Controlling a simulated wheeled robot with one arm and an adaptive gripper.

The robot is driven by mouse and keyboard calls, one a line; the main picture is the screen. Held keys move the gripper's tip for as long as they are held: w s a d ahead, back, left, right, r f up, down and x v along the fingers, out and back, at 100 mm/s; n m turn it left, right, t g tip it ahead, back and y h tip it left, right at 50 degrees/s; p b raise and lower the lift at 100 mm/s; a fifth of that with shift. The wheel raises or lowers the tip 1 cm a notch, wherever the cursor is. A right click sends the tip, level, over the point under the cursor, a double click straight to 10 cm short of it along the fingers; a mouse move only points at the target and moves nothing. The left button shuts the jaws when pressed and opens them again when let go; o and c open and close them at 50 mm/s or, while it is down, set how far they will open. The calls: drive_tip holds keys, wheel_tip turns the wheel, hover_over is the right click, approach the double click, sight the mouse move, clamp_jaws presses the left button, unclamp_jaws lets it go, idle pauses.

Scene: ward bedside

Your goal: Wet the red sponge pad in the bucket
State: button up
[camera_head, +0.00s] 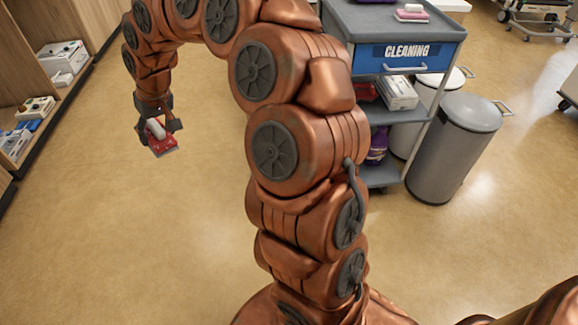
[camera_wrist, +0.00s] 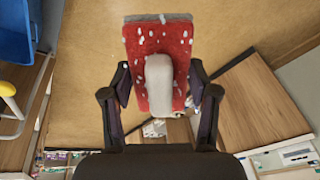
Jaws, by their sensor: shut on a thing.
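My gripper (camera_head: 158,124) is shut on the white grip of the red sponge pad (camera_head: 163,147) and holds it above open floor at the left of the head view. In the wrist view, the red pad (camera_wrist: 150,45) has white specks over its face, and its pale grip (camera_wrist: 159,85) sits between the two fingers of my gripper (camera_wrist: 160,92). A blue container-like object (camera_wrist: 15,32) is cut off at the upper left of the wrist view; I cannot tell if it is the bucket. No bucket is clear in the head view.
A grey cart (camera_head: 372,18) with a blue CLEANING drawer (camera_head: 400,53) stands at upper right, with a pink pad (camera_head: 411,13) on top. Grey bins (camera_head: 455,150) stand beside it. Wooden shelves (camera_head: 20,95) with boxes line the left. The floor between is clear.

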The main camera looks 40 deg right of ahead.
wheel_tip(320, 180, down, 36)
drive_tip(key=b, duration=0.9)
drive_tip(key=shift+f, duration=0.25)
idle(3.2)
idle(2.0)
